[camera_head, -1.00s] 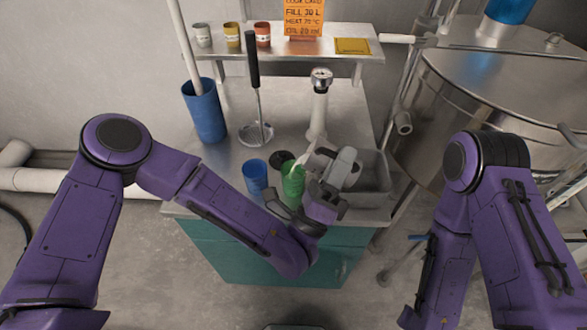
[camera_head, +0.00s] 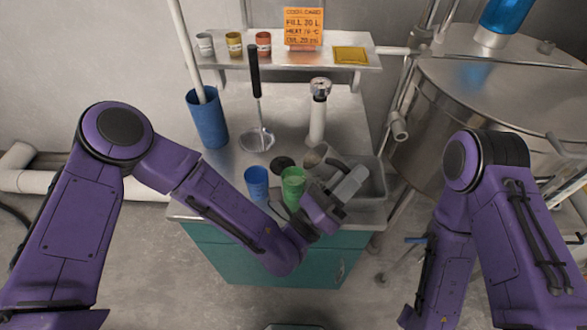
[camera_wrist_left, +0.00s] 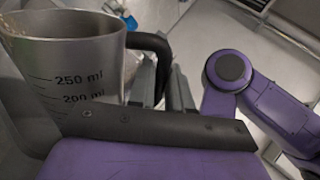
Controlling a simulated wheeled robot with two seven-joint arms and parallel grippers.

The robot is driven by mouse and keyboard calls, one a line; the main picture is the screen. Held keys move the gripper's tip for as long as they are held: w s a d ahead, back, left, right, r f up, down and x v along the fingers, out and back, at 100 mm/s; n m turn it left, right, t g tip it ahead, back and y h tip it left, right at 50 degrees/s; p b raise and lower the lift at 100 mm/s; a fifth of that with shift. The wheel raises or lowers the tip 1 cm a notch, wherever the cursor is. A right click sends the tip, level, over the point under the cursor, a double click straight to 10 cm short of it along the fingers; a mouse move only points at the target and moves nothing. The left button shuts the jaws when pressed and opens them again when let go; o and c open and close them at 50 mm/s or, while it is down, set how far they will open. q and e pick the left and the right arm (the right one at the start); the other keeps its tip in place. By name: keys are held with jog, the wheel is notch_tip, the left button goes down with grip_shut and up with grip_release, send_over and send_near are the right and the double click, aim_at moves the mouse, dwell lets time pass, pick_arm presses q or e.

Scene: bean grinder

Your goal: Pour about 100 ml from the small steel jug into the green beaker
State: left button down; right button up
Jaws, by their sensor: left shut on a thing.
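My left gripper (camera_head: 332,178) is shut on the black handle (camera_wrist_left: 152,44) of the small steel jug (camera_head: 313,157). The jug is held just right of and behind the green beaker (camera_head: 292,188), partly covered by the gripper. In the left wrist view the jug (camera_wrist_left: 72,62) shows 250 ml and 200 ml marks, and some tan content shows inside its mouth at the left. The green beaker stands upright near the front edge of the bench. I see no stream, and its fill level is not readable. My right gripper is out of view.
A blue beaker (camera_head: 256,183) stands just left of the green one. A black disc (camera_head: 283,163) lies behind them. A steel basin (camera_head: 372,180) is at the right.

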pick_arm(q)
jog(key=shift+w+d+r+m+g+p, duration=0.1)
jog(key=shift+d+r+m+g+p, duration=0.1)
jog(key=shift+m+g+p, duration=0.35)
jog(key=shift+w+d+f+m+p, duration=0.2)
jog(key=shift+m+p, duration=0.15)
jog(key=shift+m, duration=0.2)
jog(key=shift+f+g, duration=0.15)
jog(key=shift+g, duration=0.1)
jog(key=shift+s, duration=0.2)
jog(key=shift+w+f, duration=0.1)
dwell(0.3)
